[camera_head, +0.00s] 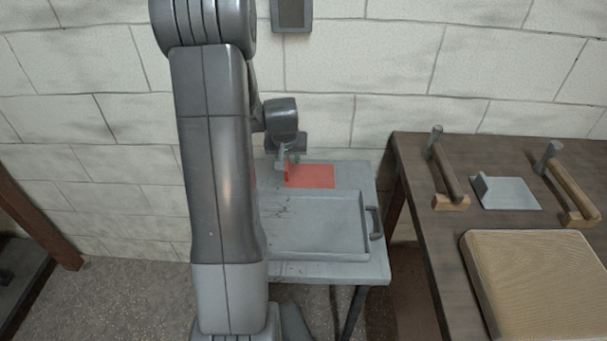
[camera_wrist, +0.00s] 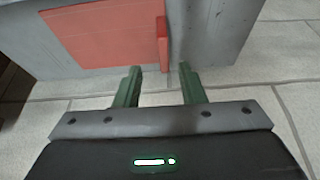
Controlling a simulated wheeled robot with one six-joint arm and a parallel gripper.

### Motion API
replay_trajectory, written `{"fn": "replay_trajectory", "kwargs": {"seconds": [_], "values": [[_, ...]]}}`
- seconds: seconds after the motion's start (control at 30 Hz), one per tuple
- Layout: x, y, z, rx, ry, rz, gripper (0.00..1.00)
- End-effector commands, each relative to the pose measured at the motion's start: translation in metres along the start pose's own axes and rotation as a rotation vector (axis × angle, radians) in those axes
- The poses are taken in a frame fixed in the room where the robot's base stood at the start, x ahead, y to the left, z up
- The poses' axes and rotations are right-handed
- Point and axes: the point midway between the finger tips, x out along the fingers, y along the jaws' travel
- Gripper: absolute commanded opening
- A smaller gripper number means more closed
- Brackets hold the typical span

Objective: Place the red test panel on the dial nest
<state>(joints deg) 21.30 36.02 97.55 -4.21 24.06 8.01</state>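The red test panel (camera_head: 315,178) lies flat at the back of a small grey table, with an upright red tab at its left edge. In the wrist view the panel (camera_wrist: 105,35) fills the upper left, and its tab (camera_wrist: 162,40) stands just beyond my fingertips, in line with the gap. My gripper (camera_wrist: 158,68) is open, its two green fingers apart with nothing between them. In the head view my gripper (camera_head: 286,160) is by the tab, partly hidden by my wrist. I cannot tell for certain which thing is the dial nest.
A grey tray (camera_head: 315,228) with a dark side handle sits on the grey table (camera_head: 345,270) in front of the panel. The brown bench (camera_head: 440,235) at right holds a grey plate (camera_head: 512,194) with an upright tab, two wooden-handled tools and a beige pad (camera_head: 535,280). A block wall stands behind.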

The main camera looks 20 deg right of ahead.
Motion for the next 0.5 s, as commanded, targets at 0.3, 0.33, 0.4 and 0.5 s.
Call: {"fn": "replay_trajectory", "kwargs": {"seconds": [0.3, 0.33, 0.4, 0.5], "values": [[0.035, -0.004, 0.008, -0.001, -0.003, 0.0, 0.36], [0.038, -0.004, 0.008, -0.001, -0.004, 0.0, 0.36], [0.044, -0.004, 0.007, 0.0, -0.001, 0.0, 0.36], [0.05, -0.004, 0.007, 0.0, -0.001, 0.0, 0.36]]}}
